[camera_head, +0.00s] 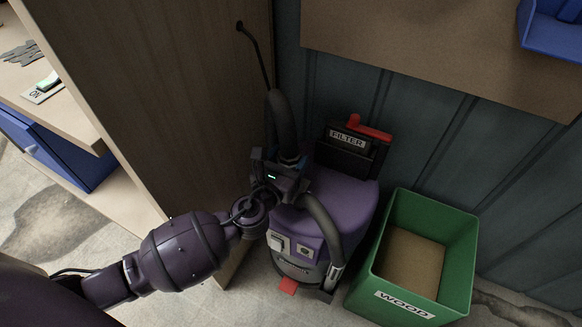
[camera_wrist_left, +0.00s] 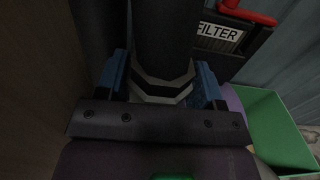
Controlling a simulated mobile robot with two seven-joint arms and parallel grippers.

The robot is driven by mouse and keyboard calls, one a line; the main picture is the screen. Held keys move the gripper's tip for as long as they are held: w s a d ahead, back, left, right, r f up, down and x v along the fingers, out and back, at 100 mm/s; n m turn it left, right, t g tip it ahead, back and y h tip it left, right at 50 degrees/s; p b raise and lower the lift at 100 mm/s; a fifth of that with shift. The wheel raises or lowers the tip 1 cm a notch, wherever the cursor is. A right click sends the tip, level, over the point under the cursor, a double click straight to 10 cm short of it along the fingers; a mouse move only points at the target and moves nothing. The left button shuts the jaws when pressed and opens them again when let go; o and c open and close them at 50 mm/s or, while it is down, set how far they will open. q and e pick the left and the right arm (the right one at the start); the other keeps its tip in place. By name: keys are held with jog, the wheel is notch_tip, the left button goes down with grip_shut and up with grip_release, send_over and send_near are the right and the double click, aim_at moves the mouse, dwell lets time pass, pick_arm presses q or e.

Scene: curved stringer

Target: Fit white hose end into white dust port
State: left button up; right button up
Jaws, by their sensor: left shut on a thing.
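My left gripper (camera_head: 288,165) is shut on the end cuff of a dark hose (camera_head: 282,122), above the purple vacuum. In the left wrist view, the blue fingers of my left gripper (camera_wrist_left: 162,84) clasp both sides of a pale grey angular collar (camera_wrist_left: 162,90) on the dark hose (camera_wrist_left: 165,40). The hose rises from the gripper, and a thin black line runs up beside the wooden panel. The far end of the cuff is hidden by the gripper. No white dust port can be made out. My right gripper is not in view.
The purple vacuum (camera_head: 340,200) with a second dark hose (camera_head: 325,225) stands below. Behind it is a black FILTER box (camera_head: 347,145) with a red handle. A green WOOD bin (camera_head: 455,260) stands right. A tall wooden panel (camera_head: 165,90) is close on the left.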

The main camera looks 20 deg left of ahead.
pick_arm(q)
notch_tip(320, 180, down, 3)
jog(key=shift+s+r+b, duration=0.1)
jog(key=shift+r+b, duration=0.05)
jog(key=shift+b, duration=0.15)
jog(key=shift+f, duration=0.3)
jog(key=shift+r, duration=0.2)
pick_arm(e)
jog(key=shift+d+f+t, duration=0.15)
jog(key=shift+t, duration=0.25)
pick_arm(q)
jog(key=shift+f, duration=0.1)
jog(key=shift+f+b, duration=0.15)
jog(key=shift+b, duration=0.15)
jog(key=o, duration=1)
